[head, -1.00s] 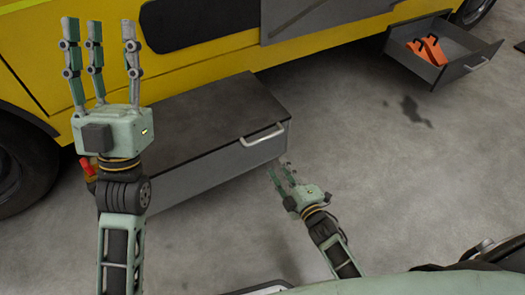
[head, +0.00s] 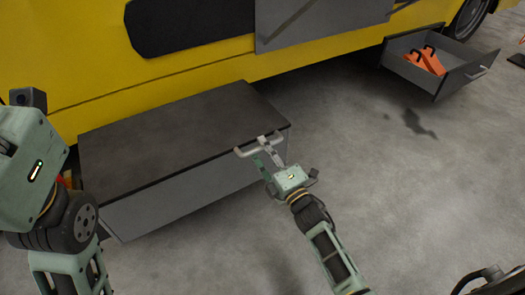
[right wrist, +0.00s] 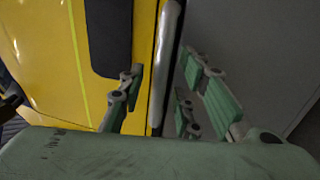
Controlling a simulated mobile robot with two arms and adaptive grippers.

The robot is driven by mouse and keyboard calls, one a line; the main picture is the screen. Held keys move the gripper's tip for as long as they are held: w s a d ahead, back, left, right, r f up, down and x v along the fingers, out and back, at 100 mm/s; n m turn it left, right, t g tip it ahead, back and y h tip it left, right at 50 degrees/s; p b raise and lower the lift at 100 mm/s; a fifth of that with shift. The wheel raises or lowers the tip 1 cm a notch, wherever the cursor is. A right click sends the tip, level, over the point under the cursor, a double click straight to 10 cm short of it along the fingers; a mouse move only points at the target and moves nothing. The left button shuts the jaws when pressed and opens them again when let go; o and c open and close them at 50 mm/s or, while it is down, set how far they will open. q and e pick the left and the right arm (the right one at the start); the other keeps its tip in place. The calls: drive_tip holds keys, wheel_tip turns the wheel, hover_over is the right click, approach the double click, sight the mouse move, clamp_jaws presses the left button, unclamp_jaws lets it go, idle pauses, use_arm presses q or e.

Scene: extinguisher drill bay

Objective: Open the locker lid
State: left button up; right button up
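The locker is a grey box with a dark lid (head: 185,130), which lies shut. A pale bar handle (head: 241,152) sits at the right part of its front edge. My right gripper (head: 265,150) is at this handle. In the right wrist view the handle (right wrist: 168,65) runs between the fingers of the right gripper (right wrist: 160,95), with one finger on its left and two on its right. The fingers stand apart and do not look closed on it. My left gripper (head: 30,150) is at the left edge, its fingers mostly out of frame.
A yellow vehicle (head: 205,60) stands right behind the locker. An open grey drawer (head: 415,75) with orange objects (head: 428,62) juts out at the upper right.

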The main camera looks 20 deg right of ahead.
drive_tip(key=shift+w+a+r, duration=0.1)
drive_tip(key=shift+w, duration=0.35)
drive_tip(key=shift+c, duration=0.4)
clamp_jaws()
